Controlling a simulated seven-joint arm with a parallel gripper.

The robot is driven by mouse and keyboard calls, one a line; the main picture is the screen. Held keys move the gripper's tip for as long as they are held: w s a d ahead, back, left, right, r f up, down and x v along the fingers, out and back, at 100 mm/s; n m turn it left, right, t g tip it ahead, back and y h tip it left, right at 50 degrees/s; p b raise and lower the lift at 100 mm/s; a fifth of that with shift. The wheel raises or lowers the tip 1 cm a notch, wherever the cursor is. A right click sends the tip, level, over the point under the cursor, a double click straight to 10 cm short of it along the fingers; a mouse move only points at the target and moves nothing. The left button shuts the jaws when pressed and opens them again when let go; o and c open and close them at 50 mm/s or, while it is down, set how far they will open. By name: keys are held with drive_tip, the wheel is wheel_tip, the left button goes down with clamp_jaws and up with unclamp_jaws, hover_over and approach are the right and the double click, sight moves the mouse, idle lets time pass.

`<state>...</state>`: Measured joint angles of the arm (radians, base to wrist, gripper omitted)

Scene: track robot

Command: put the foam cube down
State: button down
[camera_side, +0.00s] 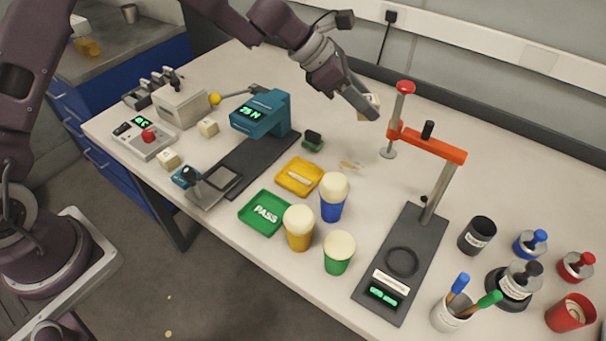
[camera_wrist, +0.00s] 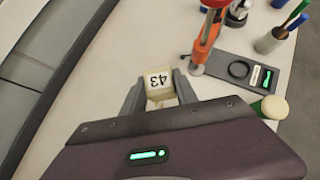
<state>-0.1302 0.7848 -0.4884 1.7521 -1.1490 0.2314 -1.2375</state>
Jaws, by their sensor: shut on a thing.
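The foam cube (camera_side: 374,101) is pale cream and sits at the tip of my gripper (camera_side: 368,112) in the side view. My gripper is shut on it and holds it above the back part of the bench, left of the red-knobbed stand. In the side view a finger hides part of the cube. In the wrist view the cube (camera_wrist: 158,80) shows the number 43 between the two fingers of my gripper (camera_wrist: 158,94). Two other pale cubes stand on the bench at left, one (camera_side: 208,127) near the grey box and one (camera_side: 169,158) near the control box.
The orange-armed stand (camera_side: 435,145) rises close to the right of my gripper. A teal tester (camera_side: 262,115), a yellow tray (camera_side: 299,177), a green PASS tray (camera_side: 264,213) and several foam-topped cups (camera_side: 334,198) stand nearby.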

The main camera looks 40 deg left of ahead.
drive_tip(key=s+a+r+n+t+y, duration=0.1)
drive_tip(key=s+a+n+t+y, duration=0.3)
drive_tip(key=s+a+n+y, duration=0.45)
drive_tip(key=f, duration=0.6)
drive_tip(key=a+f+n, duration=0.1)
drive_tip(key=f, duration=0.5)
drive_tip(key=f+n+h, duration=0.1)
drive_tip(key=f, duration=0.6)
drive_tip(key=shift+a+n, duration=0.2)
drive_tip(key=shift+n, duration=0.05)
drive_tip(key=c, duration=1.2)
unclamp_jaws()
drive_tip(key=shift+c, duration=0.2)
